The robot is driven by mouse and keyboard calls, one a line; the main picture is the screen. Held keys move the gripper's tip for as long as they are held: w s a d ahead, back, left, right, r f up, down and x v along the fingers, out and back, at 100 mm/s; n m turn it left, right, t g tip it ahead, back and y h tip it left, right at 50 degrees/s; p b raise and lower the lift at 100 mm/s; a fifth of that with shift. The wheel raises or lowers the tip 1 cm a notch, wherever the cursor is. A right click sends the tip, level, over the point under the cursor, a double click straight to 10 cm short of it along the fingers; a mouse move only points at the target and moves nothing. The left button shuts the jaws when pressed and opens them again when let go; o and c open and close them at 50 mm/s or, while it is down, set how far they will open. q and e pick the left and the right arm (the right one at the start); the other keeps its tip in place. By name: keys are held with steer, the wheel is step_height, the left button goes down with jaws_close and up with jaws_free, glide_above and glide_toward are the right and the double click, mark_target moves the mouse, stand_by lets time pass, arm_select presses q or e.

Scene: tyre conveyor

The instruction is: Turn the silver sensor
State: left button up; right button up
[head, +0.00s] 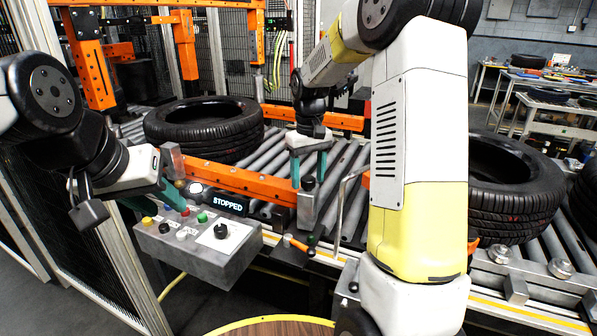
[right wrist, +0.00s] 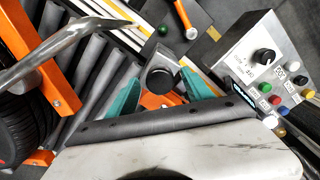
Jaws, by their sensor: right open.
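The silver sensor (head: 307,210) is a grey metal block with a round black face. It stands upright at the orange rail on the conveyor's near side. My right gripper (head: 309,172) points down over it, open, with one teal finger on each side of its upper part. In the right wrist view the sensor (right wrist: 182,42) shows its black face between the spread fingers (right wrist: 161,92); I cannot tell whether they touch it. My left gripper (head: 158,198) hangs over the left part of the control box, its teal fingers apart, and seems empty.
The grey control box (head: 205,262) carries several coloured buttons and a black knob; a display (head: 228,203) above reads STOPPED. One tyre (head: 205,128) lies on the rollers at left, another (head: 505,190) at right. A bent metal bar (head: 342,205) stands right of the sensor.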

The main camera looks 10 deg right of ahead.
jaws_close()
steer(key=shift+m, duration=0.7)
jaws_free()
steer(key=shift+r, duration=3.95)
